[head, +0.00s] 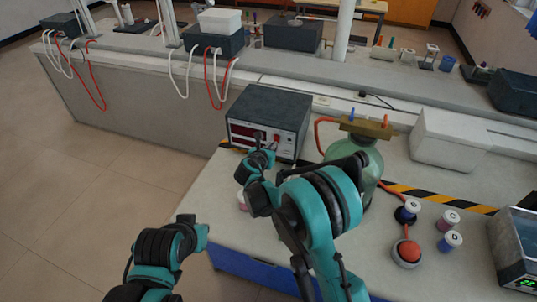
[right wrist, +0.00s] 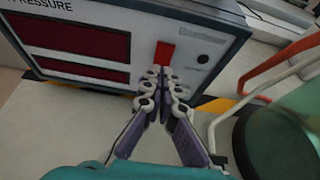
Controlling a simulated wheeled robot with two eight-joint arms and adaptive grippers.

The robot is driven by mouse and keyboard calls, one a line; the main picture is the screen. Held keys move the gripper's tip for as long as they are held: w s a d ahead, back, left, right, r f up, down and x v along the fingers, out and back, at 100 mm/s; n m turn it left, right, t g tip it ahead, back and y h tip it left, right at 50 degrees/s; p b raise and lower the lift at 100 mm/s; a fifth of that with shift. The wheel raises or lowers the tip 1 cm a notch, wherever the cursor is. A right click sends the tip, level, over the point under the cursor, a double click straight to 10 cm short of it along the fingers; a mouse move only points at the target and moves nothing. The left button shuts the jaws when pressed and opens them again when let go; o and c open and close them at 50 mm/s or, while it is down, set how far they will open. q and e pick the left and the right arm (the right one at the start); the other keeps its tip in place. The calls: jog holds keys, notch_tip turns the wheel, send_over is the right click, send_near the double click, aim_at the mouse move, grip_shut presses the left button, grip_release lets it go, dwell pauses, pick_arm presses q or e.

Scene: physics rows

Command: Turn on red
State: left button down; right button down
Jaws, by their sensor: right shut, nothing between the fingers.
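The red switch (right wrist: 165,53) is a small red rectangle on the front panel of a dark box-shaped meter (head: 270,108), right of its two dark red display windows (right wrist: 85,42). The meter stands on the bench and also shows large in the right wrist view (right wrist: 215,22). My right gripper (right wrist: 160,74) is shut and empty, its fingertips at the lower edge of the red switch. I cannot tell whether they touch it. In the head view, my right gripper (head: 268,150) is in front of the meter's panel, partly hidden by its own arm. My left gripper is not in view; only left arm links show.
A green glass bottle (head: 365,160) with an orange tube stands right of the meter. A round base with a red ball (head: 407,252), several small jars (head: 451,240) and a white box (head: 450,138) are farther right. A black and yellow strip (head: 420,194) crosses the bench.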

jog(key=shift+w+d, duration=0.15)
jog(key=shift+w, duration=0.25)
jog(key=shift+f, duration=0.1)
jog(key=shift+w+b, duration=0.3)
jog(key=shift+d, duration=0.1)
jog(key=shift+r+p, duration=0.4)
jog(key=shift+r, duration=0.35)
